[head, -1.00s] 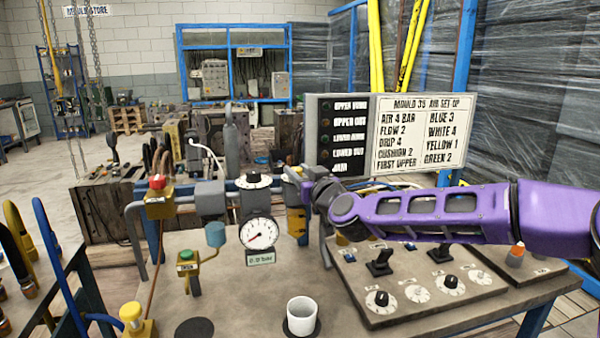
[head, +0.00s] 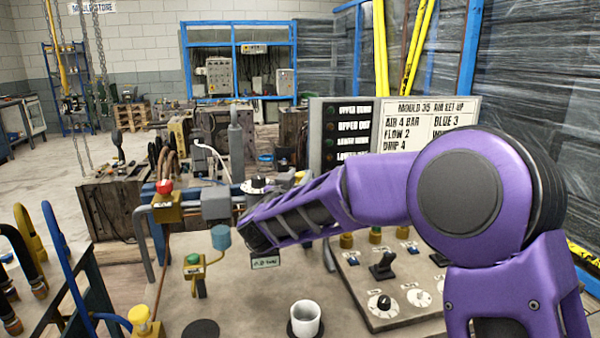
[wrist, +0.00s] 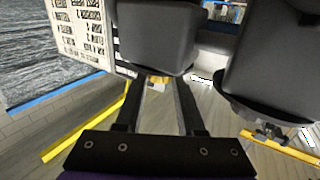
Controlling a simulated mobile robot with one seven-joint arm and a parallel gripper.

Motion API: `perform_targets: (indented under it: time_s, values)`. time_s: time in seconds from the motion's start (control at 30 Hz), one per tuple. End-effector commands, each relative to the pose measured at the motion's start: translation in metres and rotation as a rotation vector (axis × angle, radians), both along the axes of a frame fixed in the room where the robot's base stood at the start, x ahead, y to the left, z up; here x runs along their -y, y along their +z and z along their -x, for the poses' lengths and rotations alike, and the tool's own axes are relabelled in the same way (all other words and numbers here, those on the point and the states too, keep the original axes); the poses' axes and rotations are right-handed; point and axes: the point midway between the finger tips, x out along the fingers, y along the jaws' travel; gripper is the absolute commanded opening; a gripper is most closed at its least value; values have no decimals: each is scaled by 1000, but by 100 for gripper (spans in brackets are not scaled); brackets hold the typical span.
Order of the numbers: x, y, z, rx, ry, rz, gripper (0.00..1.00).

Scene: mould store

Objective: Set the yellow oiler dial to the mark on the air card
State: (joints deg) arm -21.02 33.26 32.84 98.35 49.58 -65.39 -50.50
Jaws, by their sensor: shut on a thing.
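My gripper (wrist: 160,92) shows in the wrist view, its two fingers reaching up under a dark grey body (wrist: 155,38). It is shut on a small yellow part, the oiler dial (wrist: 157,82), mostly hidden between fingertips and body. The dial's scale and pointer cannot be read.
A black-and-white dial (head: 257,184) tops the air line. A white cup (head: 305,318) stands on the bench front. The control panel (head: 383,322) with knobs and levers lies at right, below my arm. A yellow-bodied valve with a green button (head: 194,260) stands at left.

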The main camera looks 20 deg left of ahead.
Motion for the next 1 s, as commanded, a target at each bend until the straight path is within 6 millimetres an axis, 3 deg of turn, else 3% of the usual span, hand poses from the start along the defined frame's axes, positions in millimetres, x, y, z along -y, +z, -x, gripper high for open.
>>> perform_targets:
  time_s: [0.33,0.87,0.9,1.0]
  values:
    - [-3,-1,0,-4,-139,2,0]
    - [-1,-3,-1,-5,-165,2,0]
    - [-1,-3,-1,-6,-165,2,41]
    - [-2,-3,-1,-5,-164,2,59]
